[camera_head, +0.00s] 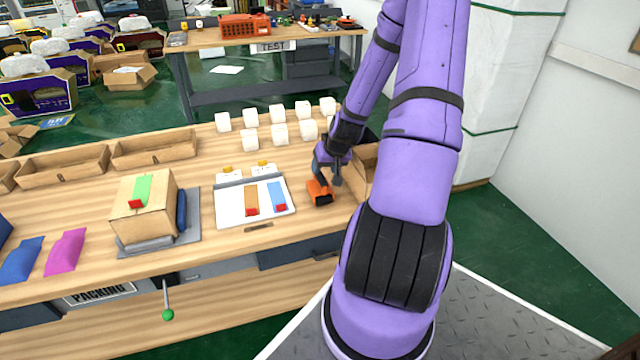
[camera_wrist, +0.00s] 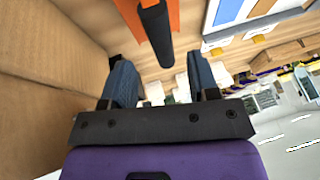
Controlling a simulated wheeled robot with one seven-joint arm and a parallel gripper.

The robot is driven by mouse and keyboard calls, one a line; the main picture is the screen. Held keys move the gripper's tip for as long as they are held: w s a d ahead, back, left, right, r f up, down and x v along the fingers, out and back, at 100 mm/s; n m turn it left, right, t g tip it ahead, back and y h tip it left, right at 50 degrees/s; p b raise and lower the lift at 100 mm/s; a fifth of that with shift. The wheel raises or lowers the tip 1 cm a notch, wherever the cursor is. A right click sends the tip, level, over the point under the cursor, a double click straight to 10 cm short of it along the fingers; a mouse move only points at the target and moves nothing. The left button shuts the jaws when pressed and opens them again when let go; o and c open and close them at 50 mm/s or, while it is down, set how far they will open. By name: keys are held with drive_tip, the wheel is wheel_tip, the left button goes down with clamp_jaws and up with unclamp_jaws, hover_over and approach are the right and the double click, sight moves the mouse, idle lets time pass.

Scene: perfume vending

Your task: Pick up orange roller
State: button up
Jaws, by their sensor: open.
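The orange roller (camera_head: 319,191) is on the wooden table near its right end, right of the white tray (camera_head: 228,215). In the wrist view its orange body (camera_wrist: 172,14) shows at the top, with a black handle (camera_wrist: 156,32) pointing toward my gripper. My gripper (camera_head: 328,168) is above and close to the roller in the head view. In the wrist view my gripper (camera_wrist: 160,70) is open, and the handle's end shows between the two dark fingertips. I cannot tell whether either finger touches it.
A cardboard box (camera_head: 367,170) stands close on the right of my gripper; its wall (camera_wrist: 50,95) fills the left of the wrist view. A box with a green strip (camera_head: 143,205) is left of the tray.

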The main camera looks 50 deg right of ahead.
sight(321, 174)
drive_tip(key=shift+a+x, duration=0.1)
drive_tip(key=shift+x, duration=1.2)
drive_tip(key=shift+a+x, duration=0.15)
drive_tip(key=shift+x, duration=1.1)
drive_tip(key=shift+s+f, duration=0.1)
drive_tip(key=shift+s, duration=0.05)
drive_tip(key=c, duration=1)
